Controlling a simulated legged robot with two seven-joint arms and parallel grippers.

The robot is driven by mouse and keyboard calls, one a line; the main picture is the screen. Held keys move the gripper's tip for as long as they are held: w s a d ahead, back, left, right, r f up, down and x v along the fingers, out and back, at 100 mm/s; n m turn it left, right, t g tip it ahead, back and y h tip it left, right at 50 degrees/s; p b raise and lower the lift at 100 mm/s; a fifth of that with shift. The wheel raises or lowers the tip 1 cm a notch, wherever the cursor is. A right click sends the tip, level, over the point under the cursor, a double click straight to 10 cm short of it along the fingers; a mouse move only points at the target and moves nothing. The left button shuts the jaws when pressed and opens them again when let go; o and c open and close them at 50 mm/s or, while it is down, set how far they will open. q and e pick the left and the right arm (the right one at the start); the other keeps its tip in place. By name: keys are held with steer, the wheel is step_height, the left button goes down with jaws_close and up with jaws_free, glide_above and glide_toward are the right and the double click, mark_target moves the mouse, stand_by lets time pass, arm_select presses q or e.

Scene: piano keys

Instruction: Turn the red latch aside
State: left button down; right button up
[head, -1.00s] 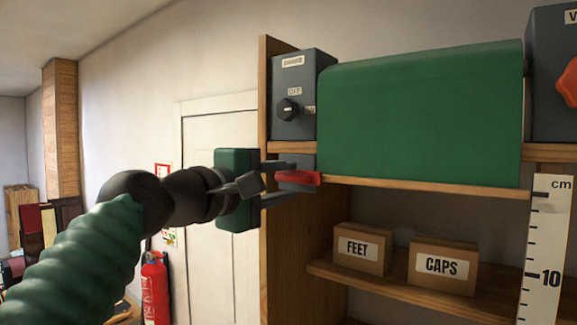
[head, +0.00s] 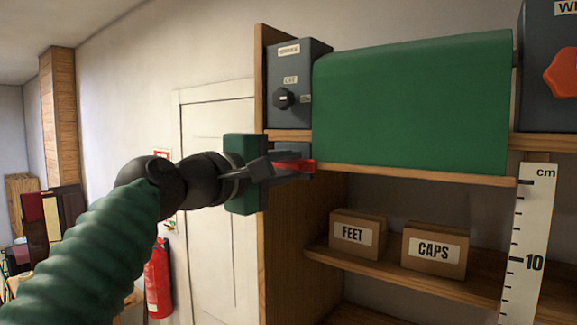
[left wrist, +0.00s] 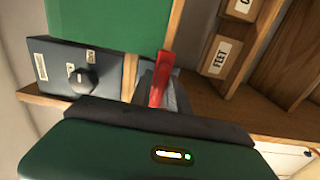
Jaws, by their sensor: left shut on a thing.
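The red latch (head: 295,165) sits on a small grey block (head: 292,149) at the left end of the shelf, just under the left edge of the green cover (head: 410,105). My left gripper (head: 296,168) reaches in from the left and is shut on the latch, its fingers partly hiding it. My right gripper is in neither view.
A grey box with a dark knob (head: 283,98) stands left of the cover. Another grey box with a red-orange knob (head: 563,75) is at the right. FEET (head: 356,232) and CAPS (head: 434,249) boxes sit on the lower shelf. A ruler (head: 528,250) stands at right.

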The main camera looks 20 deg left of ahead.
arm_select(q)
steer(key=shift+f, duration=0.1)
steer(key=m+b, duration=0.1)
steer(key=m, duration=0.3)
steer(key=shift+f+b, duration=0.1)
steer(key=shift+b, duration=0.25)
steer(key=m+b, duration=0.1)
steer(key=m, duration=0.4)
steer(key=shift+a, duration=0.1)
steer(key=m+b, duration=0.1)
steer(key=m, duration=0.3)
steer(key=shift+m, duration=0.3)
steer(key=shift+m+b, duration=0.45)
steer(key=shift+m, duration=1.75)
steer(key=shift+r, duration=0.2)
steer(key=c, duration=1.5)
jaws_free()
steer(key=shift+c, duration=0.2)
steer(key=shift+o, duration=0.4)
steer(key=shift+w+f, duration=0.1)
steer(key=shift+w, duration=0.1)
